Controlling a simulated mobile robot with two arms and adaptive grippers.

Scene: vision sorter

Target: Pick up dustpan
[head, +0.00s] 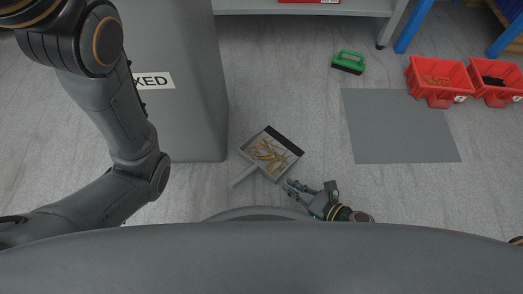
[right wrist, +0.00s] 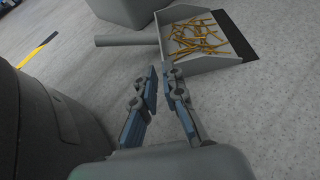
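The dustpan (head: 252,152) is a light grey tray with a dark front lip, lying on the floor near the middle of the head view. It holds several yellow-brown strips. Its handle (head: 245,176) points to the lower left. In the right wrist view the dustpan (right wrist: 206,61) is ahead at the top, with its handle (right wrist: 119,40) to the left. My right gripper (head: 308,190) is just right of and below the dustpan, apart from it. Its fingers also show in the right wrist view (right wrist: 160,88), spread with an empty gap between them. My left gripper is out of view; only my left arm shows.
A grey bin (head: 185,80) with a label stands left of the dustpan. Two red crates, one (head: 437,82) and another (head: 492,82), sit at the right. A grey mat (head: 400,125) lies flat on the floor.

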